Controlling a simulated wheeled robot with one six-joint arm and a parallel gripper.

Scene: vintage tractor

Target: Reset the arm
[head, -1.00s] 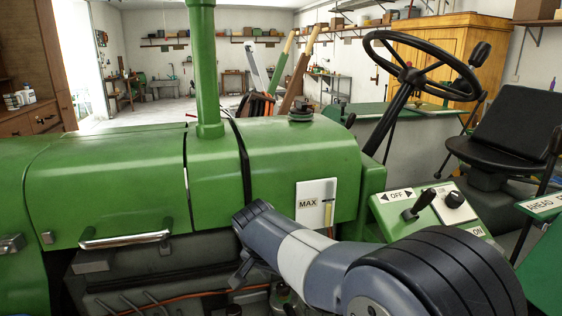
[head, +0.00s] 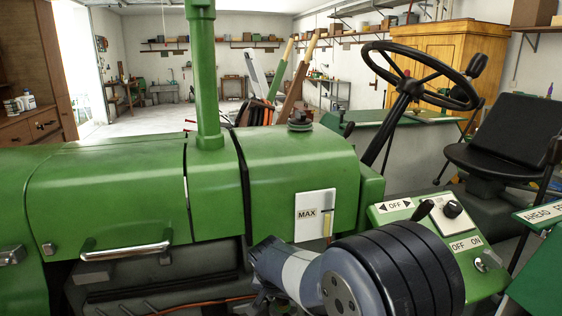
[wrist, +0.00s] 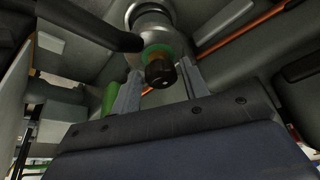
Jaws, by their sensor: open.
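My gripper (wrist: 160,68) shows in the wrist view with its two grey fingers apart. A dark round knob (wrist: 160,74) with a green ring behind it appears between or just beyond the fingers; I cannot tell whether they touch it. In the head view my arm (head: 300,272) reaches low along the near side of the green tractor (head: 110,195), below the MAX gauge plate (head: 315,216). The fingers are hidden or too small to make out there.
The control panel (head: 438,232), with a black lever (head: 424,209) and OFF/ON labels, stands right of my arm. The steering wheel (head: 420,75) and black seat (head: 505,135) are behind it. A chrome handle (head: 126,250) sticks out at left. An orange cable (wrist: 245,34) runs nearby.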

